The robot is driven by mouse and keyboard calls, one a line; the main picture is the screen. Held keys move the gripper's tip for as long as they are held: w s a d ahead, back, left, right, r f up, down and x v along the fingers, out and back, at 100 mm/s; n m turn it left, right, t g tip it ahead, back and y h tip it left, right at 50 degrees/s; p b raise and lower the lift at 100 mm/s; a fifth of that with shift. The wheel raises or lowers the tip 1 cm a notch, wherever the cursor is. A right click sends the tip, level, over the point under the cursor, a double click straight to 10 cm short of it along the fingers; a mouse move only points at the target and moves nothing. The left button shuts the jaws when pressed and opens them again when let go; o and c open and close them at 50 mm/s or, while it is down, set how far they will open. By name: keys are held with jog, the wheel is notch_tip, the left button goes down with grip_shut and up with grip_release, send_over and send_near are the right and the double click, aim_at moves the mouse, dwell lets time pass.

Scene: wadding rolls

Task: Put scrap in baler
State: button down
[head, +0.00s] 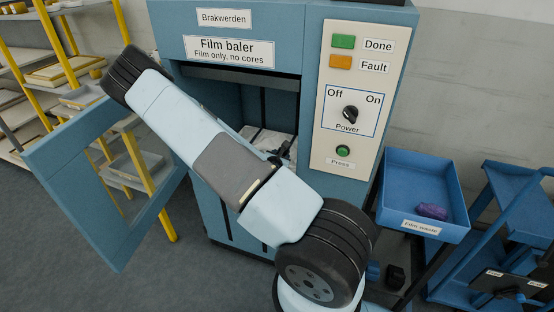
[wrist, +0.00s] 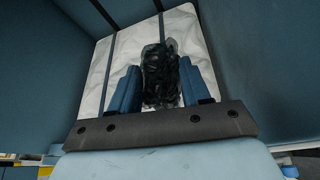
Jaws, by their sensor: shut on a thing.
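The blue film baler (head: 225,20) stands in the middle of the head view. Its door (head: 55,150) hangs open to the left. My arm reaches across the front to its opening. In the wrist view, my gripper (wrist: 160,88) is shut on a dark, crumpled scrap of film (wrist: 160,65). The scrap is between the two blue fingers, inside the chamber, in front of pale wrinkled film (wrist: 200,50). Whether it touches that film, I cannot tell. A purple scrap (head: 432,211) lies in the blue film waste tray (head: 400,180) at the right.
The control panel (head: 340,155) has Done and Fault lamps, a power knob (head: 350,114) and a green press button (head: 343,151). Yellow-posted shelves (head: 55,65) stand at the left. A blue cart (head: 515,190) stands at the far right. Chamber walls (wrist: 245,60) flank my gripper.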

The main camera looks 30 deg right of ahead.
jog(key=w+d+f, duration=0.2)
jog(key=f, duration=0.1)
jog(key=w+d+f, duration=0.5)
jog(key=w, duration=0.1)
jog(key=shift+w+d+f, duration=0.25)
jog(key=shift+f, duration=1.7)
jog(key=shift+c, duration=2.4)
grip_release()
